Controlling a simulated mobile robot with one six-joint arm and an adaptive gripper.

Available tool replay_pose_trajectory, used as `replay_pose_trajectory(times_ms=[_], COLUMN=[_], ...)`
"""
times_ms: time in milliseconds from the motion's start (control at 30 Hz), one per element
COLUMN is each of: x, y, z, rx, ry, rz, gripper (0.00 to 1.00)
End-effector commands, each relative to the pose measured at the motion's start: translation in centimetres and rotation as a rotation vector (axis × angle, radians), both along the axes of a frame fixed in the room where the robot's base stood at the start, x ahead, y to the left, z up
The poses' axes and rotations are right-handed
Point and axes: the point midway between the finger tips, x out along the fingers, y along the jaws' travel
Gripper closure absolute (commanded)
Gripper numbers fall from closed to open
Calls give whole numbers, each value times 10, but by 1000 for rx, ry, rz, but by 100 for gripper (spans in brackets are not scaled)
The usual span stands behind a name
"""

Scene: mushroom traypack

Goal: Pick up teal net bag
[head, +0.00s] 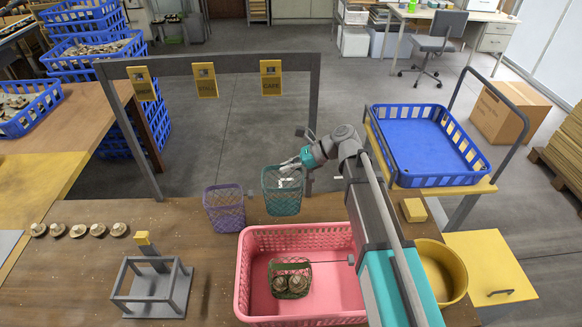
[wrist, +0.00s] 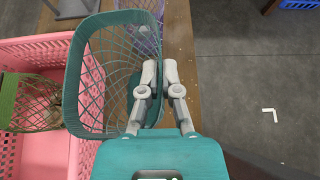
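The teal net bag (head: 282,196) is an open mesh basket with a solid teal rim. It is upright near the table's back edge, right of the purple net bag (head: 225,212). In the wrist view the teal net bag (wrist: 92,75) fills the upper middle, with its opening facing the camera. My gripper (head: 288,166) is at its top edge in the head view. In the wrist view my gripper (wrist: 160,68) has its two grey fingers close together, one on each side of the bag's rim. The contact itself is partly hidden by the fingers.
A pink basket (head: 245,285) stands in front, holding a green net bag (head: 274,267) with mushrooms. A frame with yellow tags (head: 205,80) rises behind. A blue crate (head: 425,182) and a yellow bucket (head: 458,268) are on the right. Loose mushrooms (head: 78,230) lie left.

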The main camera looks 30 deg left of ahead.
Motion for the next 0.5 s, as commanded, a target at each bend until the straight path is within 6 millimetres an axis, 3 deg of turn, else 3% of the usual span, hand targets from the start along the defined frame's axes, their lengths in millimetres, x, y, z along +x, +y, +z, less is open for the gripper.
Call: replay_pose_trajectory(times_ms=[200, 500], x=[0, 0], y=[0, 0], z=[18, 23], rx=[0, 0], ry=[0, 0], rz=[0, 0], gripper=[100, 100])
